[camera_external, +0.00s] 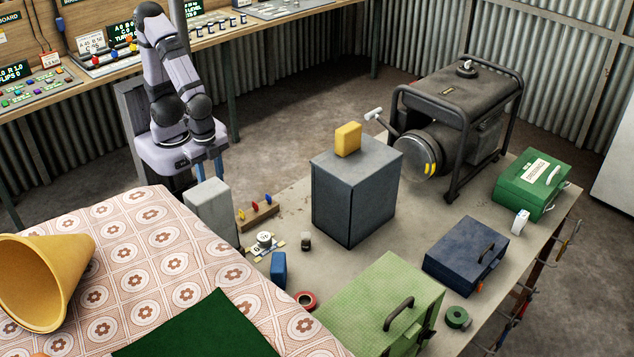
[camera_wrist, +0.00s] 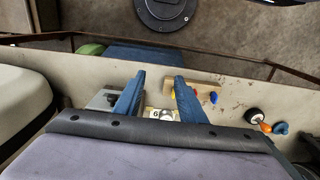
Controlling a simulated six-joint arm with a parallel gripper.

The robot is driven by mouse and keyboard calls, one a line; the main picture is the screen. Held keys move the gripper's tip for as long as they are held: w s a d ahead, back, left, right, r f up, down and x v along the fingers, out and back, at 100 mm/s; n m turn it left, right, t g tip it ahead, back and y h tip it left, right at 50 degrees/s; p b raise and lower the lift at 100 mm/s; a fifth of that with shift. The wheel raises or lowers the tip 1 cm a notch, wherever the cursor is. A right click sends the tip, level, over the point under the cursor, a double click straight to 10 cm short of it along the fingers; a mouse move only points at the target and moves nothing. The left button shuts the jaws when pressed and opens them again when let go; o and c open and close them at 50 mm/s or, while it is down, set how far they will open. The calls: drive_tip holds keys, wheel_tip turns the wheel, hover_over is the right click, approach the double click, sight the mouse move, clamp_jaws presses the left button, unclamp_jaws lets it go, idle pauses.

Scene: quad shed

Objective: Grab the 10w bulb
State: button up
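A small wooden rack (camera_external: 258,216) with red, yellow and blue bulb-like pieces stands on the workbench, right of a pale grey box. The rack (camera_wrist: 208,84) also shows beyond my right finger in the wrist view. No wattage can be read on these pieces, so I cannot tell which is the 10w bulb. A round white piece (camera_external: 264,238) sits in front of the rack with small labels around it; a partly hidden label in the wrist view shows a "6". My gripper (camera_wrist: 160,76) is open and empty, its blue fingers apart. In the external view, my gripper (camera_external: 209,170) hangs behind the grey box.
The pale grey box (camera_external: 211,207) stands close to my gripper. A tall dark grey cabinet (camera_external: 352,195) with a yellow block (camera_external: 347,138) on top stands right of the rack. A small dark jar (camera_external: 306,241), blue block (camera_external: 278,268) and red tape roll (camera_external: 305,300) lie nearer the front.

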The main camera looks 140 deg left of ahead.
drive_tip(key=shift+o, duration=1.4)
drive_tip(key=shift+w, duration=0.1)
